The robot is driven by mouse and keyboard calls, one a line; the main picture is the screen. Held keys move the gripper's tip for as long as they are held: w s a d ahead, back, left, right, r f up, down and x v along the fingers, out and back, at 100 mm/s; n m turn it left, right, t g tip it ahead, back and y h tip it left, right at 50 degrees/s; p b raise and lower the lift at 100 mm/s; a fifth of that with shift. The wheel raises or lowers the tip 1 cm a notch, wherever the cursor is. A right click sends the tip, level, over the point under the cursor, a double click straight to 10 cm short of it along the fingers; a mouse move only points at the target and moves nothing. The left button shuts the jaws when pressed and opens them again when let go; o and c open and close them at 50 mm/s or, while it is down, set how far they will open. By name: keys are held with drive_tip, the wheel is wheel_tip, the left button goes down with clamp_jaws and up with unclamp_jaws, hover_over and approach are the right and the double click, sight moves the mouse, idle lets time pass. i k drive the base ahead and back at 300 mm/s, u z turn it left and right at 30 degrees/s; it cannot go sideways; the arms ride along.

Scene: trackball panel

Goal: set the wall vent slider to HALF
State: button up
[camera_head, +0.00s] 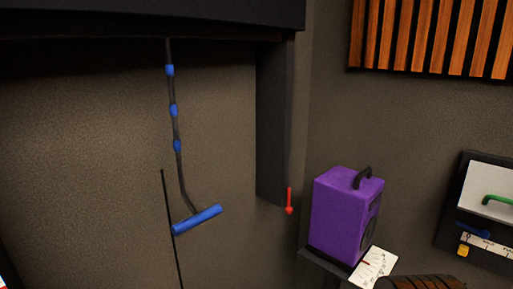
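A dark-framed wall panel (450,225) is cut off at the right edge of the view. The yellow knob sits at the left end of a white marked strip (486,243); the lettering is too small to read. I cannot tell for certain which of these is the vent slider. My gripper is not in view.
A purple box (340,215) with a black handle stands on a dark ledge beside a white card (374,266). A blue-handled pull cord (197,219) hangs at left. A red piece (289,203) is by a dark post. Orange slats (432,38) are at upper right.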

sight(463, 249)
drive_tip(key=z, duration=1.4)
